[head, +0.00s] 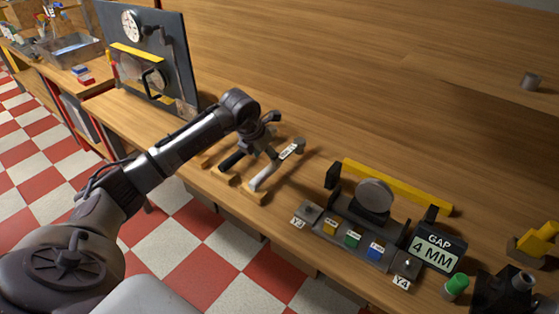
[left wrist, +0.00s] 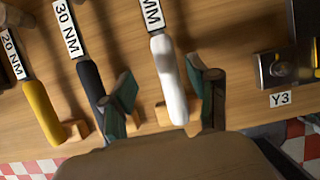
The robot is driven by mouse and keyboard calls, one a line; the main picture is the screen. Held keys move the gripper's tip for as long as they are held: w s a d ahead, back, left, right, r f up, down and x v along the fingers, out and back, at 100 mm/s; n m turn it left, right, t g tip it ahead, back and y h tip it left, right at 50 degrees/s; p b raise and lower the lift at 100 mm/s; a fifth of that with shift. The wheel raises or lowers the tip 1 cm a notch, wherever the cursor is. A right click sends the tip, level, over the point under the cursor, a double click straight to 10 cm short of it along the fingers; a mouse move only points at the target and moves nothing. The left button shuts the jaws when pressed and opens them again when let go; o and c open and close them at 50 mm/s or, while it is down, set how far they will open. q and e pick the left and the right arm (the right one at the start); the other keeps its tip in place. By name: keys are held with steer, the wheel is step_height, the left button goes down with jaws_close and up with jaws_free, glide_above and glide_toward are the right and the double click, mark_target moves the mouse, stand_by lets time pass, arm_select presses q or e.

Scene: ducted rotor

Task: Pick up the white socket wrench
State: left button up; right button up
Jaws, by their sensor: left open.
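The white socket wrench (head: 265,176) lies on wooden rests on the bench, its labelled shaft pointing away from the bench's front edge. In the left wrist view its white handle (left wrist: 168,72) shows between the two green-padded fingers, with a gap on either side. Its label there is cut off and ends in "MM" or "NM". My left gripper (head: 263,138) is open and empty, above the wrenches. In the left wrist view the open fingers (left wrist: 162,82) straddle the white handle; I cannot tell the height between them. My right gripper is not in view.
A black wrench (left wrist: 90,80) labelled 30 NM is close to the left finger, and a yellow wrench (left wrist: 42,110) labelled 20 NM lies further left. A fixture with coloured buttons (head: 352,240) and a "GAP 4 MM" display (head: 437,250) stand to the right. A dark panel (head: 150,55) stands behind.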

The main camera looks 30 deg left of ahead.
mark_target(271, 166)
arm_select(q)
steer(key=x, duration=0.1)
steer(key=p+x, duration=0.1)
steer(key=x, duration=0.2)
steer(key=shift+d+f, duration=0.15)
steer(key=shift+d, duration=0.2)
steer(key=shift+w+f, duration=0.3)
steer(key=shift+f, duration=0.2)
steer(key=shift+r, duration=0.1)
jaws_close()
